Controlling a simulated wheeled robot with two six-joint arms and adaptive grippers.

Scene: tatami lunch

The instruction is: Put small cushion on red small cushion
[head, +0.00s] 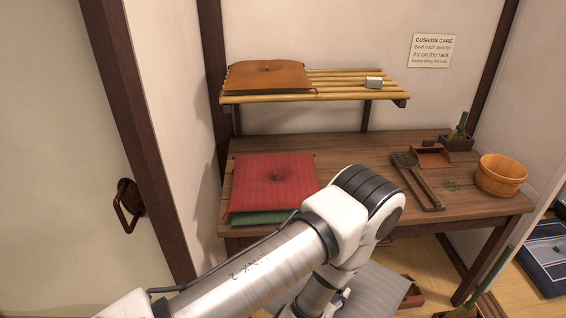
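A red small cushion (273,182) lies flat at the left end of the wooden table, on top of a green cushion (262,217) whose front edge shows. An orange-brown cushion (267,76) lies on the slatted rack above. A grey striped cushion-like thing (375,292) shows low in front of the table, partly hidden by my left arm. My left arm crosses the front and bends down beside it. The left fingers cannot be made out, nor whether they touch the grey thing. My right gripper is not in view.
On the wooden table (350,150) are a slatted beater (418,180), a dustpan (430,155), green bits (452,186) and a wooden tub (500,174). A dark post and door stand at left.

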